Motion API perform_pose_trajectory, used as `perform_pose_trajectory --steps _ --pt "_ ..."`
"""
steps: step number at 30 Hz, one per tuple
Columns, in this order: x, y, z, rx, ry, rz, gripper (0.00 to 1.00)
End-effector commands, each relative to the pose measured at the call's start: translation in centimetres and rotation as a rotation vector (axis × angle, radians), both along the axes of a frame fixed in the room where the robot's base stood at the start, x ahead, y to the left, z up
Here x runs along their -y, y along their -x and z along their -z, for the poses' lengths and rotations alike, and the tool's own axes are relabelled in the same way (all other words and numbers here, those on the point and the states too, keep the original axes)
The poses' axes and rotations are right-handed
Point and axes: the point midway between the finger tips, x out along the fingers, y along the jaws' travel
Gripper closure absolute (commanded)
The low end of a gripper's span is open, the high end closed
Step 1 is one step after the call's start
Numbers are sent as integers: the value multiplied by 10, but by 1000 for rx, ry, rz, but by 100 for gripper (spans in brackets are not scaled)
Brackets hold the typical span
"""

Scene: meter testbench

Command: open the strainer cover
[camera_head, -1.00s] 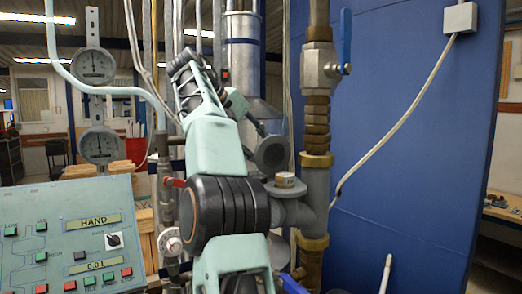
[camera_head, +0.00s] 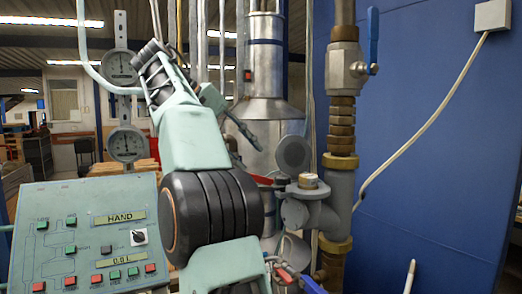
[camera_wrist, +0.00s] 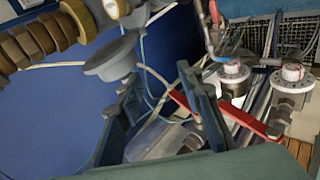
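The strainer cover appears to be the grey round disc (camera_head: 293,155), standing tilted up beside the vertical pipe, above the grey strainer body (camera_head: 322,215). A small pale-topped cap (camera_head: 308,181) sits just in front of the disc. In the wrist view a grey round piece (camera_wrist: 110,58), apparently the same cover, is at upper left, beyond the fingers. My gripper (camera_head: 250,148) is left of the disc, with a gap between them. In the wrist view my gripper (camera_wrist: 158,76) shows two blue-grey fingers spread apart with nothing held between them.
A vertical pipe with brass fittings (camera_head: 341,125) and a blue-handled valve (camera_head: 372,40) stands right of the disc. A control panel (camera_head: 90,235) is at lower left. Red valve handles (camera_wrist: 245,120) lie beyond the fingers in the wrist view. A blue wall (camera_head: 430,180) fills the right.

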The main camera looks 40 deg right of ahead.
Motion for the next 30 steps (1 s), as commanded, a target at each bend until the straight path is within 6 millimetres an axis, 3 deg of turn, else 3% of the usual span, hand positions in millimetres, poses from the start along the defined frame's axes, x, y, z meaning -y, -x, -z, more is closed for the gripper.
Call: perform_pose_trajectory --steps 5,17,30 --pt "-10 -2 0 -1 0 1 66" --pt "-9 -4 4 -11 11 -1 65" --pt "0 -35 46 -208 219 -39 65"
